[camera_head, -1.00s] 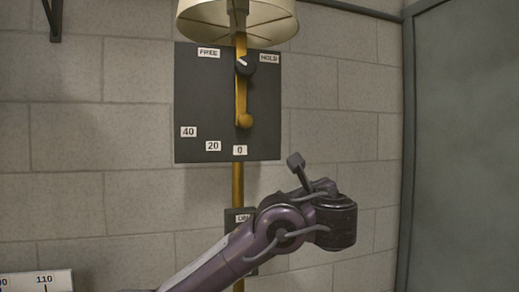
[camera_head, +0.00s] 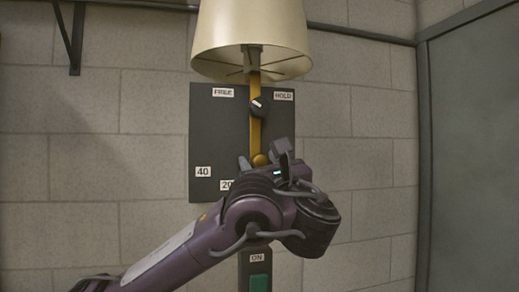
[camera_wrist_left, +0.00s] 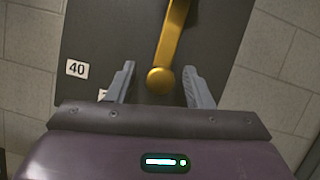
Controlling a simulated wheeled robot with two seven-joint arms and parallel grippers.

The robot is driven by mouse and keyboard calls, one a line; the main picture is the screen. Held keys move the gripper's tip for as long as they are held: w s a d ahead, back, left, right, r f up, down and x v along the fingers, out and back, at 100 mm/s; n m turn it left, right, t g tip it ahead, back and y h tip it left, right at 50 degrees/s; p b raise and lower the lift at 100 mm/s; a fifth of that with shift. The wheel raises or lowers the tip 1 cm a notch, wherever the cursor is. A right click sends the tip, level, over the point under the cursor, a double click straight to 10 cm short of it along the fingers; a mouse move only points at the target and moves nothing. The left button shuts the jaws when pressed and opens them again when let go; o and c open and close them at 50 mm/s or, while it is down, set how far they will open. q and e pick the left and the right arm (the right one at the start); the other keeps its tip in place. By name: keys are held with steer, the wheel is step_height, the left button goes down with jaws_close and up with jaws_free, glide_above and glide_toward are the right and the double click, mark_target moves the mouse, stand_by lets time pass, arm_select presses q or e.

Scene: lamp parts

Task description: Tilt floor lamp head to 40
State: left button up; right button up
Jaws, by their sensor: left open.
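The lamp's cream shade (camera_head: 252,40) is at the top of the head view, above a dark panel (camera_head: 205,130) on the wall. A yellow lever hangs down the panel and ends in a round knob (camera_head: 260,160); the knob also shows in the left wrist view (camera_wrist_left: 160,81). A black dial (camera_head: 261,106) sits between the FREE and HOLD labels. The 40 label (camera_head: 203,171) is at lower left; the 20 label is partly hidden and the 0 label is covered by my arm. My left gripper (camera_wrist_left: 158,86) is open, with one finger on each side of the knob, apart from it.
A green switch (camera_head: 259,283) marked ON is low on the post, below my arm. A black bracket (camera_head: 73,40) is on the wall at upper left. A grey door-like panel (camera_head: 470,150) stands at the right.

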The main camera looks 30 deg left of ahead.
arm_select(q)
steer(key=shift+w+a+r, duration=0.15)
steer(key=shift+w+a, duration=0.1)
steer(key=shift+a, duration=0.1)
steer(key=shift+c, duration=0.4)
jaws_close()
